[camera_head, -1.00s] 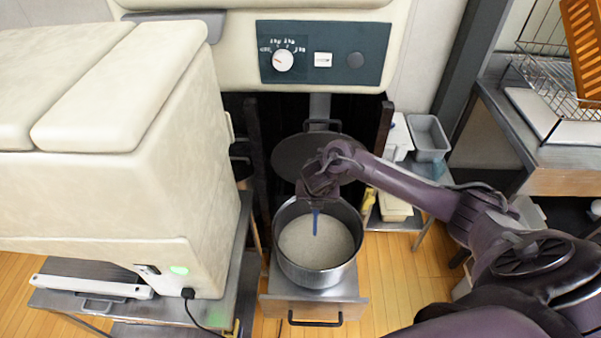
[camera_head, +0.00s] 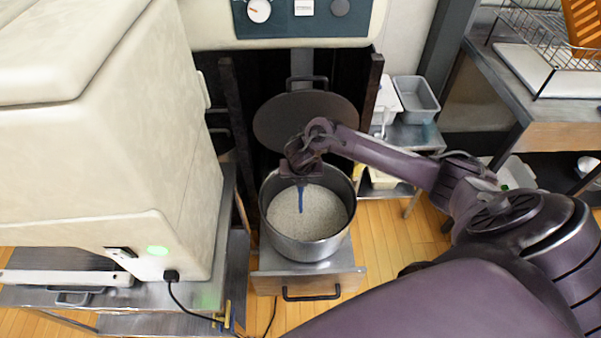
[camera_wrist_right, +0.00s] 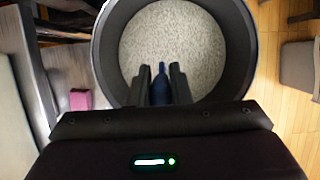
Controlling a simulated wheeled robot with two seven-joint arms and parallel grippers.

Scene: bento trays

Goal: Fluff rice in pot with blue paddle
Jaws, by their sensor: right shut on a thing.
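The metal pot (camera_head: 346,219) stands on a pulled-out drawer shelf, and white rice (camera_head: 318,212) covers its bottom. My right gripper (camera_head: 301,183) is over the back left part of the pot. It is shut on the blue paddle (camera_head: 300,200), which points down toward the rice. Whether the paddle's tip is in the rice I cannot tell. In the right wrist view the paddle (camera_wrist_right: 160,88) sits between the two dark fingers, with the rice (camera_wrist_right: 172,45) and the pot's wall (camera_wrist_right: 105,50) beyond. My left gripper is not in view.
A round dark lid (camera_head: 300,118) stands behind the pot. A large cream machine (camera_head: 130,150) is close on the left. A grey bin (camera_head: 416,98) and a steel table with a wire rack (camera_head: 545,45) stand on the right. Wooden floor is free right of the drawer.

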